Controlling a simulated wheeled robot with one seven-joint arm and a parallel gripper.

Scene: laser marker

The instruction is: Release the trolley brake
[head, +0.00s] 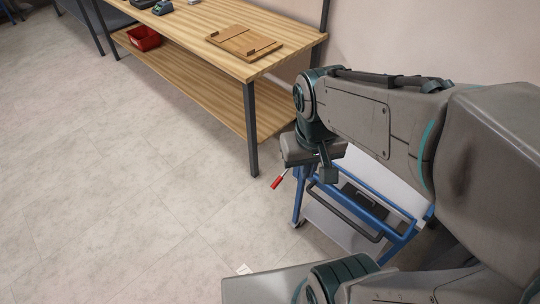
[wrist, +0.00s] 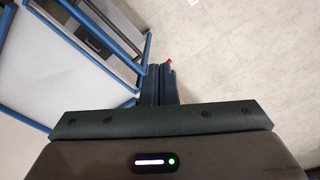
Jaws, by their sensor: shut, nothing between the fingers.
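The trolley (head: 408,233) has a blue tube frame and pale shelves, and stands below my arm at the right. It also shows at the upper left of the wrist view (wrist: 110,43). A small lever with a red grip (head: 277,182) sticks out at the trolley's left side; I take it to be the brake lever. Its red end (wrist: 168,62) peeks out just past my fingertips in the wrist view. My gripper (head: 328,175) is shut and empty, pointing down beside the lever. The fingers (wrist: 160,70) hide most of the lever there, so contact cannot be told.
A wooden workbench (head: 200,35) with dark legs stands behind, with a wooden board (head: 244,42) on top and a red bin (head: 143,38) on its lower shelf. The tiled floor (head: 130,190) to the left is clear.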

